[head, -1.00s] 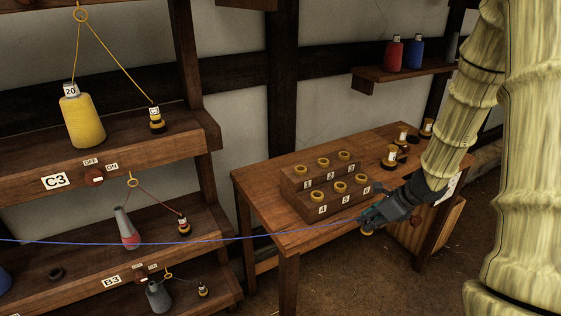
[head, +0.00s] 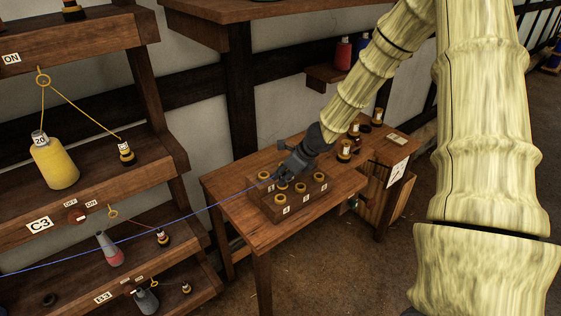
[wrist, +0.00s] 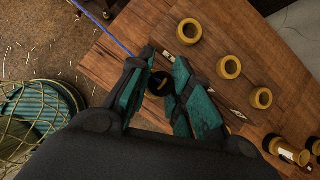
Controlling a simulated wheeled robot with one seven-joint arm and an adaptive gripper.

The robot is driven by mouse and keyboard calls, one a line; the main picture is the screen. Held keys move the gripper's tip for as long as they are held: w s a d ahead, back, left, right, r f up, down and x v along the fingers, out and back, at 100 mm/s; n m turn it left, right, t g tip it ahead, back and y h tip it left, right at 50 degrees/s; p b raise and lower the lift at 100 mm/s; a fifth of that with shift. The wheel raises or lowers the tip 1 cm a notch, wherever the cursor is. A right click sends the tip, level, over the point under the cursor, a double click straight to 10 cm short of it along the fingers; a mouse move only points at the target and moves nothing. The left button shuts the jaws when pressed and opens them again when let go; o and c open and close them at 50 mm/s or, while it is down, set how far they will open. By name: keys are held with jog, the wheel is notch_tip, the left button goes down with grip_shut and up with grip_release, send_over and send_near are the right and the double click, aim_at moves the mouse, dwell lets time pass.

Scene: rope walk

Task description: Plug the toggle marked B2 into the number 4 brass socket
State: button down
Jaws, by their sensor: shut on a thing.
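My gripper (head: 283,172) is over the stepped wooden socket block on the table and is shut on a dark toggle with a brass-coloured part (wrist: 160,84). The toggle's mark cannot be read. A blue line (head: 150,231) runs from the left to the gripper. The number 4 brass socket (head: 280,198) is the left one of the front row, in front of and below the gripper, with nothing in it. The gripper hides part of the back row. The wrist view shows three empty brass sockets in a row, apart from the held toggle.
Two other front-row sockets (head: 300,188) (head: 318,176) are close beside it. Several toggles (head: 344,150) stand at the table's right. Shelves with a yellow bobbin (head: 54,163) are at left. A net-covered teal bundle (wrist: 35,120) is on the floor. The table's front left is clear.

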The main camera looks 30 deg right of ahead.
jog(key=shift+w+a+r, duration=0.15)
jog(key=shift+w+r, duration=0.25)
jog(key=shift+r, duration=0.05)
jog(key=shift+f+b, duration=2.7)
jog(key=shift+f, duration=0.2)
jog(key=shift+f+b, duration=0.5)
jog(key=shift+f, duration=0.05)
jog(key=c, duration=1.6)
grip_release()
jog(key=shift+s, duration=0.1)
jog(key=p+v, duration=0.8)
jog(key=v, duration=0.3)
